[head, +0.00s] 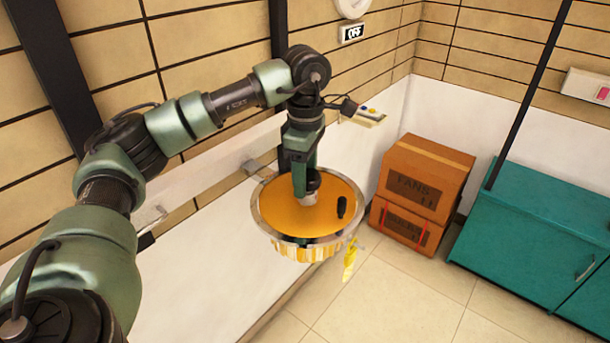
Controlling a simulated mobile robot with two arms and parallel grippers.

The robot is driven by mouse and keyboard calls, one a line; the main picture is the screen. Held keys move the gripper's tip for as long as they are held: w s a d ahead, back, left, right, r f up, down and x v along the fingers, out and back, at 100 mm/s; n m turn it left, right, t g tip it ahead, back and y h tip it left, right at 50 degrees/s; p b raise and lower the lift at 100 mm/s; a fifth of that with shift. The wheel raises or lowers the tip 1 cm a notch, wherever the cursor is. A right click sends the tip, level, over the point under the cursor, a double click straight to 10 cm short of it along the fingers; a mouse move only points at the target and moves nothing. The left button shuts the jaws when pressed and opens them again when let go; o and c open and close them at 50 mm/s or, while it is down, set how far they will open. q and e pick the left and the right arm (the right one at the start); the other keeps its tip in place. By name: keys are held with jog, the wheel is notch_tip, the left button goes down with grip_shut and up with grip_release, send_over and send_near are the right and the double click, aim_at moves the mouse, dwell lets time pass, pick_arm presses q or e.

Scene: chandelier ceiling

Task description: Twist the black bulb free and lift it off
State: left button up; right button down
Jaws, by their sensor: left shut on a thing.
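The chandelier (274,224) has a round orange plate with a silver rim and hanging yellow pieces below. A small black bulb (341,207) stands upright on the right part of the plate, with nothing touching it. My left gripper (307,193) points down at the middle of the plate, to the left of the black bulb. It is shut on a small pale grey piece (309,200) at the plate's surface. The fingers hide part of that piece, and I cannot tell if it is a bulb. My right gripper is not in view.
Stacked cardboard boxes (425,182) stand on the floor to the right of the chandelier. A teal cabinet (535,230) is at the far right. A tiled wall with a white lower part runs behind my arm. The floor at the front right is clear.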

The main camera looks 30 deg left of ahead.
pick_arm(q)
jog(key=shift+n, duration=0.4)
jog(key=shift+w, duration=0.1)
jog(key=shift+r, duration=0.1)
jog(key=n, duration=0.3)
jog(key=shift+r, duration=0.15)
jog(key=shift+r+p, duration=0.9)
jog(key=shift+r, duration=0.05)
jog(key=shift+w+r, duration=0.1)
jog(key=shift+w, duration=0.05)
jog(key=shift+r, duration=0.1)
